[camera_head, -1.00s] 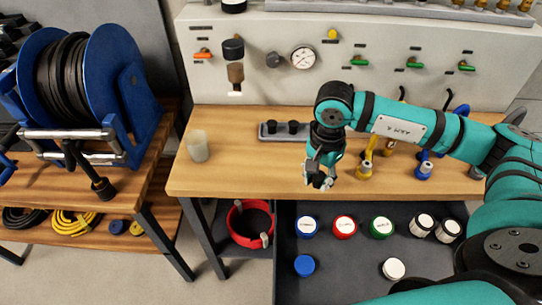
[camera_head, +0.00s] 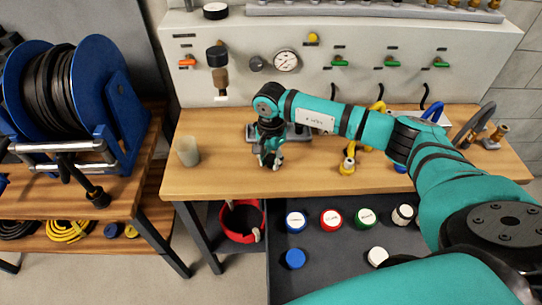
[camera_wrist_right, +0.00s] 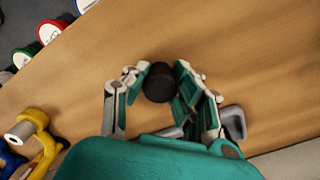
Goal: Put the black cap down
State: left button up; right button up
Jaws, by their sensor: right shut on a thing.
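My right gripper (camera_head: 269,163) is over the wooden workbench, left of its middle. In the right wrist view it (camera_wrist_right: 161,84) is shut on the black cap (camera_wrist_right: 159,82), which shows as a dark round piece between the fingers. In the head view the fingers hide most of the cap. It is close to the bench top, but I cannot tell if it touches the wood. My left gripper is not in view.
A grey tray (camera_head: 299,133) lies behind the right gripper. A pale cup (camera_head: 187,151) stands to the left, with bare wood (camera_head: 222,160) between. Below the bench front are labelled lids (camera_head: 331,219) and a red bucket (camera_head: 241,221).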

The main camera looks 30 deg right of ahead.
aim_at(271, 157)
jog(key=shift+f, duration=0.15)
jog(key=o, duration=0.9)
jog(key=shift+o, duration=0.2)
jog(key=shift+r, duration=0.45)
notch_tip(271, 157, up, 12)
jog(key=b, duration=0.3)
jog(key=shift+f, duration=0.25)
jog(key=shift+r, duration=0.1)
